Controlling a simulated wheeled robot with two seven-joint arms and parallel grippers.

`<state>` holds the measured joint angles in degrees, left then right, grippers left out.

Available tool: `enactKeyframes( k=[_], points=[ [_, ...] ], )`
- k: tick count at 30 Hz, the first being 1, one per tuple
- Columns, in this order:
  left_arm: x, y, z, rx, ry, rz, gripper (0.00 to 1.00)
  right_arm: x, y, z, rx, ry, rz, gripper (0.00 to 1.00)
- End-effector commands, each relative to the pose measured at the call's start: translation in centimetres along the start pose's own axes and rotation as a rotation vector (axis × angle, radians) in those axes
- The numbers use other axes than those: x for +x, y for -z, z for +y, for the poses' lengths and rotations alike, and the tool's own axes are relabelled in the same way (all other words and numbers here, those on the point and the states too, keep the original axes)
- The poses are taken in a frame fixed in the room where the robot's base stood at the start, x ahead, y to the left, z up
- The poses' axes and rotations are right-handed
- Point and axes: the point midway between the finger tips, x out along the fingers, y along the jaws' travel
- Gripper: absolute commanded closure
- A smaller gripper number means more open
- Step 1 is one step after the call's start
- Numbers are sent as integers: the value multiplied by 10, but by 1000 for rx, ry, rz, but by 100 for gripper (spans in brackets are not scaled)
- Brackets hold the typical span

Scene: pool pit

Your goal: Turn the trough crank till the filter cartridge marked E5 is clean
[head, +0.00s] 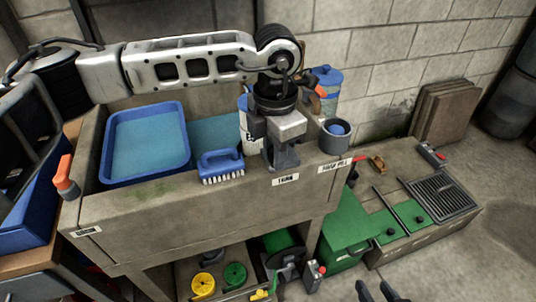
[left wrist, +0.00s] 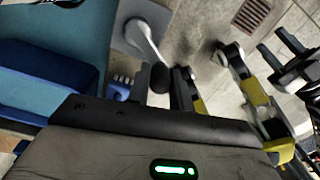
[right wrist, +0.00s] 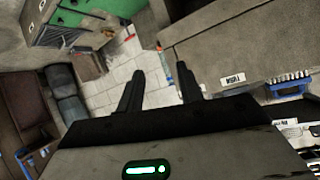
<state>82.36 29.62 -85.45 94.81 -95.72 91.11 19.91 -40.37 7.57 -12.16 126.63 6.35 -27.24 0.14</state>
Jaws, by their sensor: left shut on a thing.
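The stone trough (head: 180,225) fills the middle of the head view. A white filter cartridge (head: 247,128) stands behind its right part; only part of a marking like "E" shows, the rest hidden by my left gripper. My left gripper (head: 281,150) is over the trough's right front edge. In the left wrist view, a pale grey crank (left wrist: 143,38) reaches to a dark knob (left wrist: 160,78) between the fingers, which are shut on it. My right gripper (head: 375,291) is low at the bottom of the head view; its fingers are apart and empty in the right wrist view (right wrist: 160,88).
A blue tray (head: 184,160) and a blue brush (head: 221,168) sit on the trough. A grey cup (head: 335,143) and blue canister (head: 327,85) stand right of my left gripper. A low bench with green panels (head: 345,228) is at right.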

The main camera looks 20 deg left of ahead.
Motion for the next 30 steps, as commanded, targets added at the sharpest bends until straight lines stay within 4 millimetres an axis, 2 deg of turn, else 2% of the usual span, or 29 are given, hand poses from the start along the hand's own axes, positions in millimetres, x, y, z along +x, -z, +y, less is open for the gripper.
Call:
enactKeyframes(
  k=[15,30],
  points=[
    [0,-19,-12,-430,3,-14,100,6,-5,1,-19,4,37,64],
    [-2,-26,-13,-585,2,-17,100,7,-8,0,-25,7,39,64]
  ],
)
